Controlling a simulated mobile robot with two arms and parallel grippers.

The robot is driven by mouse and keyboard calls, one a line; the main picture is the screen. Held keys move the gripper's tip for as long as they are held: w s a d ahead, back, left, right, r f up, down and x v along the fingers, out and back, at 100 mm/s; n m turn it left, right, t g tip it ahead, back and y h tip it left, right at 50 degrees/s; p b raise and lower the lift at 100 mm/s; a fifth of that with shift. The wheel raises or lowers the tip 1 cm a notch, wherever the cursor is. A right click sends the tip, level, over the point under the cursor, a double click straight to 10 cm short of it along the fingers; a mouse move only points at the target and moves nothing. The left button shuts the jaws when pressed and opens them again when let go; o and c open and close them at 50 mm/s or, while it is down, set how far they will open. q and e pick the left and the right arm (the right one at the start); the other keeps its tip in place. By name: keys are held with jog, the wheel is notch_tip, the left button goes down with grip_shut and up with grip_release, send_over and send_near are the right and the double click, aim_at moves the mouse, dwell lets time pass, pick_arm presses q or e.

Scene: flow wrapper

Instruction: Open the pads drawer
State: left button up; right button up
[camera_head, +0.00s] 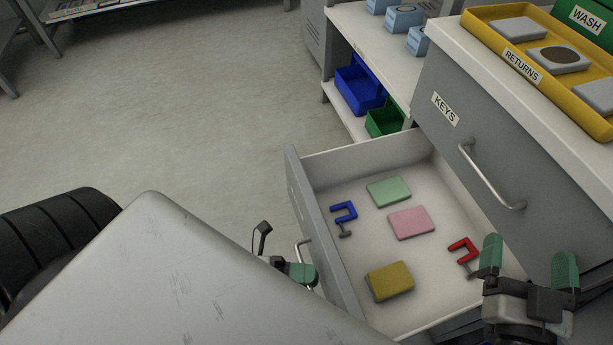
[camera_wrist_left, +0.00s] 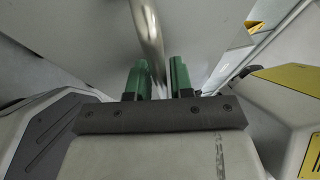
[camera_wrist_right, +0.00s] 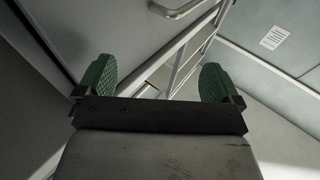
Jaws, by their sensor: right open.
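The lower drawer (camera_head: 345,283) is pulled out, and its front label cannot be read. Inside lie a green pad (camera_head: 388,191), a pink pad (camera_head: 411,223), a yellow pad (camera_head: 390,281), a blue clamp (camera_head: 344,217) and a red clamp (camera_head: 464,251). My left gripper (camera_head: 303,274) is at this drawer's front, its fingers closed around the bar handle (camera_head: 304,248). The handle also shows between the fingers in the left wrist view (camera_wrist_left: 150,35). My right gripper (camera_head: 528,262) is open and empty, over the drawer's right side near the cabinet.
The closed KEYS drawer (camera_head: 440,80) with its handle (camera_head: 490,180) is above. A yellow RETURNS tray (camera_head: 480,32) sits on the cabinet top. A blue bin (camera_head: 357,92) and a green bin (camera_head: 384,122) stand on the shelf behind.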

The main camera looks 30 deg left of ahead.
pick_arm(q)
jog(key=v, duration=1.1)
jog(key=shift+p, duration=0.4)
pick_arm(e)
jog(key=shift+d+f+g+h, duration=0.15)
jog(key=shift+f+g+h, duration=0.05)
jog(key=shift+f+g, duration=0.4)
jog(key=shift+d+f+g+h, duration=0.1)
jog(key=shift+f+g+h, duration=0.1)
jog(key=shift+f+g, duration=0.4)
pick_arm(q)
jog(key=shift+d, duration=0.1)
